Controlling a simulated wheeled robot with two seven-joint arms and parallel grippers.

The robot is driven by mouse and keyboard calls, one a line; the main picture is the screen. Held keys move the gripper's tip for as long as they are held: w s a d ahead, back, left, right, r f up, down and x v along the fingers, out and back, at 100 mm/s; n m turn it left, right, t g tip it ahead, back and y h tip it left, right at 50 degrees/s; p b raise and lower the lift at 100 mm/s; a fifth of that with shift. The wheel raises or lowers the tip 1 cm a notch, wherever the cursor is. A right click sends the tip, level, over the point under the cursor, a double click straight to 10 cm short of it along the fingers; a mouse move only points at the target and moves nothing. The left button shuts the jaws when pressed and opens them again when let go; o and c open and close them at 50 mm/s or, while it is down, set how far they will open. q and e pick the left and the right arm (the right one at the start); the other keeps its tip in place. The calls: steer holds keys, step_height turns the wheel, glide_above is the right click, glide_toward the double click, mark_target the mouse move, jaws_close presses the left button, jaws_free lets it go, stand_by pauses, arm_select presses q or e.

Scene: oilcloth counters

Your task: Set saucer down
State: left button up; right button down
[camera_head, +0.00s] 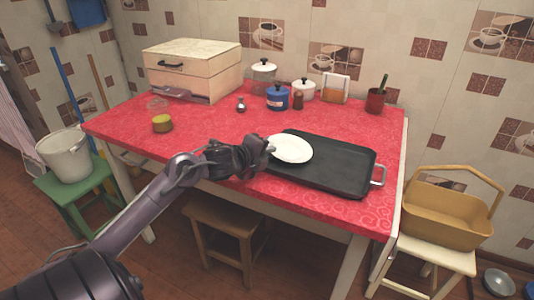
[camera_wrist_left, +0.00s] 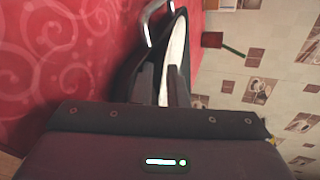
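The white saucer (camera_head: 291,149) is over the left part of the black tray (camera_head: 345,178) on the red-covered table. In the left wrist view the saucer (camera_wrist_left: 178,48) shows edge-on, close beside the dark tray (camera_wrist_left: 152,52). My left gripper (camera_head: 269,145) is at the saucer's left rim. In the left wrist view its fingers (camera_wrist_left: 162,86) lie on either side of the rim and look closed on it. Whether the saucer touches the tray or is slightly above it I cannot tell. My right gripper is in neither view.
Canisters, including a blue pot (camera_head: 277,98), a bread box (camera_head: 193,68) and a dark red cup (camera_head: 375,100) stand along the back. A yellow-green tin (camera_head: 162,124) is at left. The tray's right part is bare. A basket (camera_head: 447,211) sits on a stool at right.

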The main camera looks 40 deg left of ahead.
arm_select(q)
steer(key=shift+r, duration=0.15)
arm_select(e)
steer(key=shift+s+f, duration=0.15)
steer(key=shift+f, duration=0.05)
